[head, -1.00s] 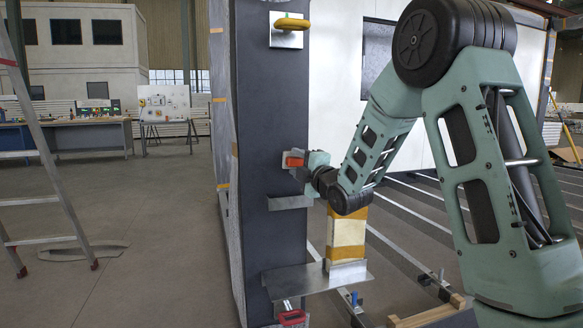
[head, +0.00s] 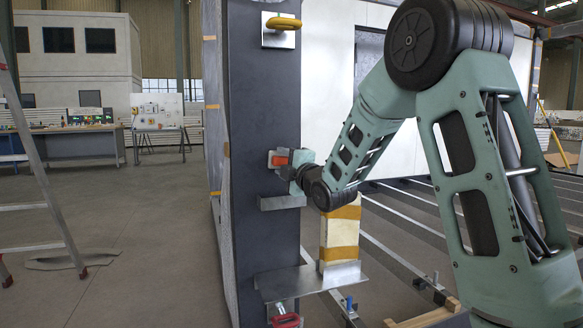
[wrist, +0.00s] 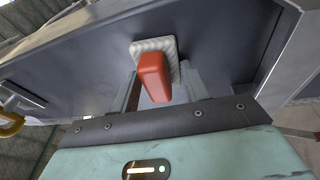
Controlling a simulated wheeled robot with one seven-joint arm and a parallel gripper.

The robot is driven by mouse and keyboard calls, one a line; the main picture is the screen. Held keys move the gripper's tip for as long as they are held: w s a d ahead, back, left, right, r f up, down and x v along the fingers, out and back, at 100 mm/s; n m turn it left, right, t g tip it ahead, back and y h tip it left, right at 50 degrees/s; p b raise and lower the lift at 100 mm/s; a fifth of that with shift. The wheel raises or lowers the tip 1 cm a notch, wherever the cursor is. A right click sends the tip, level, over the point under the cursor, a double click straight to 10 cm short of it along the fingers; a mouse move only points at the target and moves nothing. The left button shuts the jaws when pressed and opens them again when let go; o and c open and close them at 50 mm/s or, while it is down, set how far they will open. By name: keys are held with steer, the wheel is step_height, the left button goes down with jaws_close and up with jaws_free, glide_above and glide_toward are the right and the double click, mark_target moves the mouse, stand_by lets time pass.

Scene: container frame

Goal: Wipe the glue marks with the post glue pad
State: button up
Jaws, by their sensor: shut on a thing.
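The post glue pad has an orange-red handle (head: 281,160) and a pale, square, ridged base (wrist: 152,46). My gripper (head: 288,161) is shut on the handle; in the wrist view its two grey fingers stand on either side of the handle. The pad is at the dark face of the post (head: 262,100), just above a small metal bracket (head: 282,203). The base looks close to the face, but I cannot tell whether it touches. I cannot make out any glue marks; the pad and gripper cover part of the face.
Below, a metal shelf (head: 300,281) carries a cream block with yellow bands (head: 340,235). A red clamp handle (head: 286,321) hangs under it. A ladder (head: 40,150) stands left; the floor between is mostly clear.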

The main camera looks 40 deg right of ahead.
steer(key=shift+w+a, duration=0.15)
steer(key=shift+a, duration=0.15)
steer(key=shift+s+a+b, duration=0.15)
steer(key=shift+s+b, duration=0.15)
steer(key=shift+s+a+b, duration=0.2)
steer(key=shift+s+b, duration=0.15)
steer(key=shift+s, duration=0.5)
steer(key=shift+s+a+b, duration=0.2)
steer(key=shift+s+b, duration=0.2)
steer(key=shift+s, duration=0.5)
steer(key=shift+s+a+b, duration=0.2)
steer(key=shift+s+b, duration=0.15)
steer(key=shift+s, duration=0.5)
steer(key=shift+s, duration=0.1)
steer(key=s, duration=0.1)
steer(key=s+a+b, duration=0.1)
steer(key=shift+s, duration=0.35)
